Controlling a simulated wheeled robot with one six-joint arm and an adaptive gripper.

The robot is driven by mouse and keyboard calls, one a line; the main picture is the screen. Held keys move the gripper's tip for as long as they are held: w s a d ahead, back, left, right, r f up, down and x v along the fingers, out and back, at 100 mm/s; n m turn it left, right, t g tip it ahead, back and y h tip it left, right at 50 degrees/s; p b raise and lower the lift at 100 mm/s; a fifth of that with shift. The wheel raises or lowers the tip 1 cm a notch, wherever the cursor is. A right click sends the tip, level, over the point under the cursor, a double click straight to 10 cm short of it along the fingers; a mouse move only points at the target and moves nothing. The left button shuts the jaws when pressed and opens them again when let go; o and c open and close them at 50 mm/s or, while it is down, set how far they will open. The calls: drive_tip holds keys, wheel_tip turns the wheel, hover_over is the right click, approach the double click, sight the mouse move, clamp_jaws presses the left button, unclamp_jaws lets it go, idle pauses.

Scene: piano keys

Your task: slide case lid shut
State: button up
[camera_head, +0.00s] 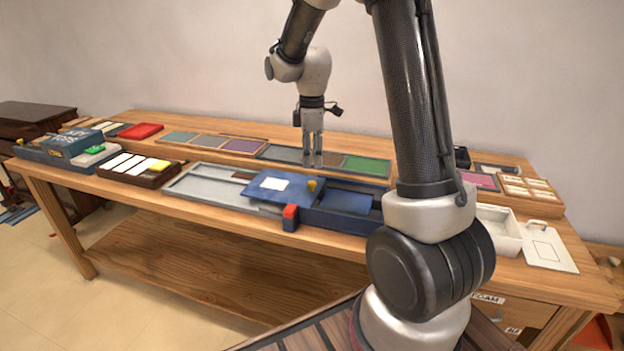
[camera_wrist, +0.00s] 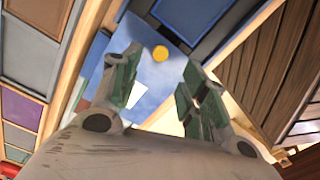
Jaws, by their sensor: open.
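The blue case (camera_head: 365,221) sits near the table's front edge, partly hidden by my arm. Its blue lid (camera_head: 258,190), with a white label and a yellow knob (camera_head: 312,184), lies over the case's left part and sticks out to the left. The case's right part is uncovered. My gripper (camera_head: 312,160) points down above and behind the lid, apart from the knob. In the wrist view the lid (camera_wrist: 150,75) and the knob (camera_wrist: 160,53) show between the two spread fingers (camera_wrist: 162,82). Nothing is held.
A red-topped blue block (camera_head: 290,218) stands at the case's front. A grey tray (camera_head: 205,188) lies left of it, under or beside the lid's overhang. Coloured panels (camera_head: 366,165) line the back. A white box (camera_head: 500,240) and white lid (camera_head: 547,248) are at right.

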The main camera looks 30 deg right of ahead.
sight(312, 182)
wheel_tip(312, 182, down, 8)
drive_tip(key=shift+r, duration=0.1)
idle(0.4)
drive_tip(key=shift+c, duration=0.4)
clamp_jaws()
